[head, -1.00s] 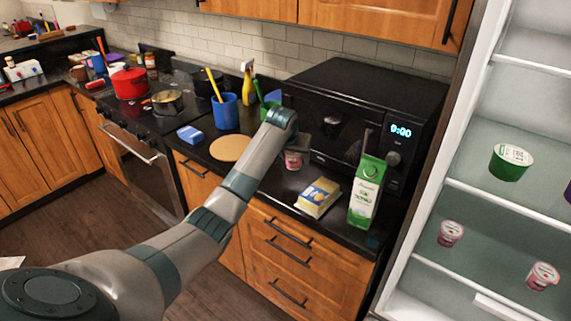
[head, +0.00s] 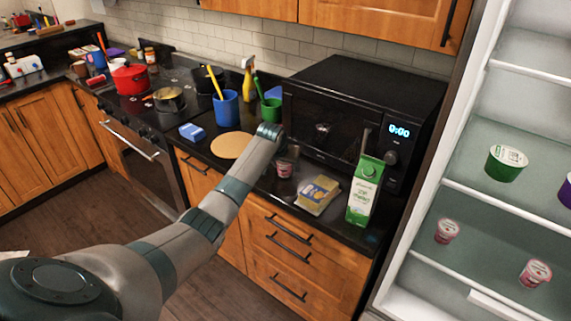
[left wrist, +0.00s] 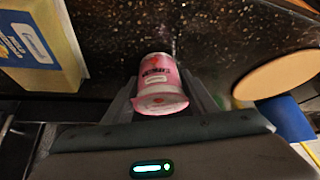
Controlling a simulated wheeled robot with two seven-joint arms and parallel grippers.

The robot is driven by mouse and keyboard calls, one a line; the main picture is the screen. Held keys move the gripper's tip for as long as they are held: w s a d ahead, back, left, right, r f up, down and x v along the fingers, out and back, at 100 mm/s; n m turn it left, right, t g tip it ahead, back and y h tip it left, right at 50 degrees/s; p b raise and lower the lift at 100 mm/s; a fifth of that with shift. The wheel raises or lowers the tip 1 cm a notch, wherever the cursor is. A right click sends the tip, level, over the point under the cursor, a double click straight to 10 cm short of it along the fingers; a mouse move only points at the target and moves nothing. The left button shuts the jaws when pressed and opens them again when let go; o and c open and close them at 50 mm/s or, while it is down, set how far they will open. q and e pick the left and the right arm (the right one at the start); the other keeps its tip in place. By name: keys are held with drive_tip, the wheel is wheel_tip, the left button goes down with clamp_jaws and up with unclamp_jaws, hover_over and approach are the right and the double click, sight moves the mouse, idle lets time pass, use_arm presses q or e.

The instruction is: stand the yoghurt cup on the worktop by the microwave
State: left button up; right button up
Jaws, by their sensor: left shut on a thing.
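The small pink and white yoghurt cup (head: 285,169) is held in front of the black microwave (head: 362,110). My left gripper (head: 286,154) is shut on it, above the dark worktop (head: 258,181). In the left wrist view the yoghurt cup (left wrist: 157,84) sits between the two fingers, with its lid end toward the camera. The speckled worktop (left wrist: 205,30) shows close behind it. I cannot tell whether the cup's base touches the worktop. My right gripper is not in view.
A butter pack (head: 317,195) and a green-white milk carton (head: 364,192) stand right of the cup. A round board (head: 231,145), blue utensil cup (head: 226,109) and green cup (head: 271,112) are to the left. The open fridge (head: 470,215) at right holds more cups.

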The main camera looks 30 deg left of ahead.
use_arm(q)
drive_tip(key=shift+f, duration=0.3)
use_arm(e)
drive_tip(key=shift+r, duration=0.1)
use_arm(q)
drive_tip(key=shift+f, duration=0.2)
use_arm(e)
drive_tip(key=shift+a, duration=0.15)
use_arm(q)
drive_tip(key=o, duration=1.2)
drive_tip(key=shift+c, duration=0.2)
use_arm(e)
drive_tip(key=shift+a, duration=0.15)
use_arm(q)
drive_tip(key=shift+r, duration=0.25)
drive_tip(key=shift+s+r, duration=0.25)
drive_tip(key=shift+r, duration=0.2)
drive_tip(key=b+v, duration=0.2)
drive_tip(key=v, duration=0.9)
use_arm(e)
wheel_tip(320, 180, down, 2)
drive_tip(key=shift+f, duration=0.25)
